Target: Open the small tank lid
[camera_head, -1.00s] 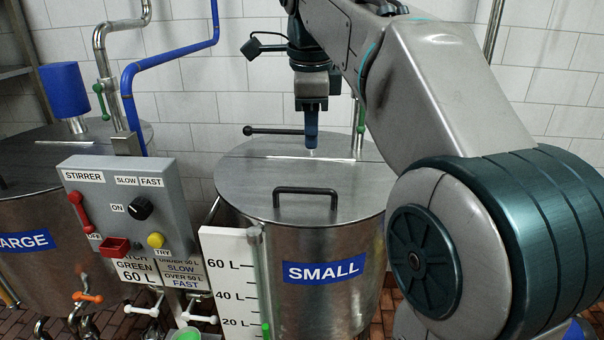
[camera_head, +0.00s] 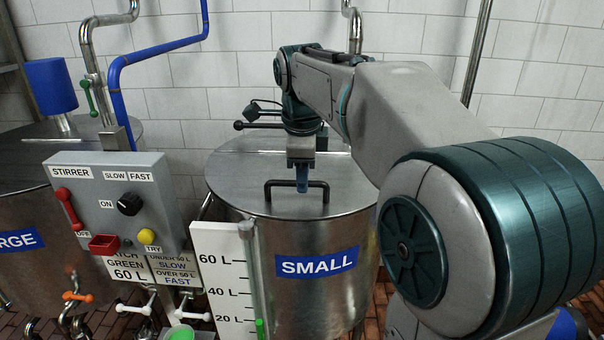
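The small tank (camera_head: 318,292) is a steel drum with a blue SMALL label. Its lid (camera_head: 232,172) lies flat and closed on top. A dark bar handle (camera_head: 268,192) stands at the lid's front edge. My gripper (camera_head: 302,186) points down over the front of the lid, at the handle in the picture. Its fingertips overlap the handle's bar, and I cannot tell whether they touch it. The fingers show side-on as one blue shape, so their opening is hidden.
A grey stirrer control box (camera_head: 100,205) and a white level gauge board (camera_head: 222,270) stand left of the tank. The large tank (camera_head: 25,265) is at far left. A blue pipe (camera_head: 160,48) rises behind the box. A black-knobbed lever (camera_head: 240,125) lies behind the lid.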

